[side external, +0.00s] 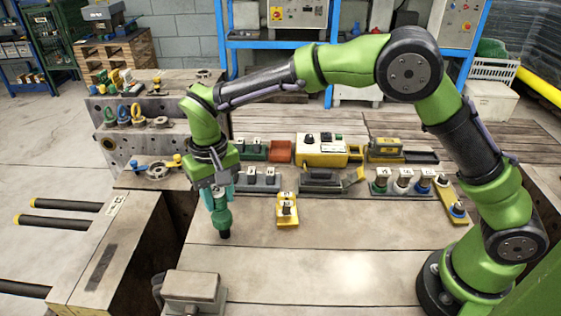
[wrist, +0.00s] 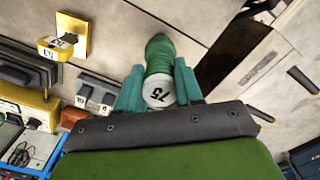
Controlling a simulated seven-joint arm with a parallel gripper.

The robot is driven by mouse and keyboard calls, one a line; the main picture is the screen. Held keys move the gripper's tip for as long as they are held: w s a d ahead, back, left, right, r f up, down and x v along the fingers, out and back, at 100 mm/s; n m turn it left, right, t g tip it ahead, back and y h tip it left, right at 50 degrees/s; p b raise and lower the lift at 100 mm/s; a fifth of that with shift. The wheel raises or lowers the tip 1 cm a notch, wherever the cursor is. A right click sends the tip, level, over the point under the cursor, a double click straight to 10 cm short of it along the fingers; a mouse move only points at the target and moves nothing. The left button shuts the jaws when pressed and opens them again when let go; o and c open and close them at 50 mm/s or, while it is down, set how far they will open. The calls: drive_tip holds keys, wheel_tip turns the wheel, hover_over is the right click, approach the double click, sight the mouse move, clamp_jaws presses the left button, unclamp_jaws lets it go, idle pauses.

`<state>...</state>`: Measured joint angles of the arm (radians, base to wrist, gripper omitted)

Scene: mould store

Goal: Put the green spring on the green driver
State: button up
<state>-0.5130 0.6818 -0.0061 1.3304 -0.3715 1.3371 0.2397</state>
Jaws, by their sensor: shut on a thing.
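My gripper (side external: 221,200) is shut on a ribbed green cylinder, which looks like the green spring (side external: 223,217). It hangs upright above the left part of the table, with a dark lower end. A green-based piece with a pale tagged top (side external: 380,186) stands at the left of a row at the right of the table. It may be the green driver; I cannot tell for sure. The gripper is well to its left.
A yellow block with a tag (side external: 288,209) stands just right of the held piece. Grey tagged blocks (side external: 262,180), a yellow box (side external: 322,153) and a red bin (side external: 279,151) lie behind. White and blue pieces (side external: 424,181) fill the row.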

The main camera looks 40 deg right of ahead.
drive_tip(key=shift+f, duration=0.85)
drive_tip(key=shift+f, duration=0.1)
drive_tip(key=o, duration=1.1)
drive_tip(key=shift+c, duration=0.2)
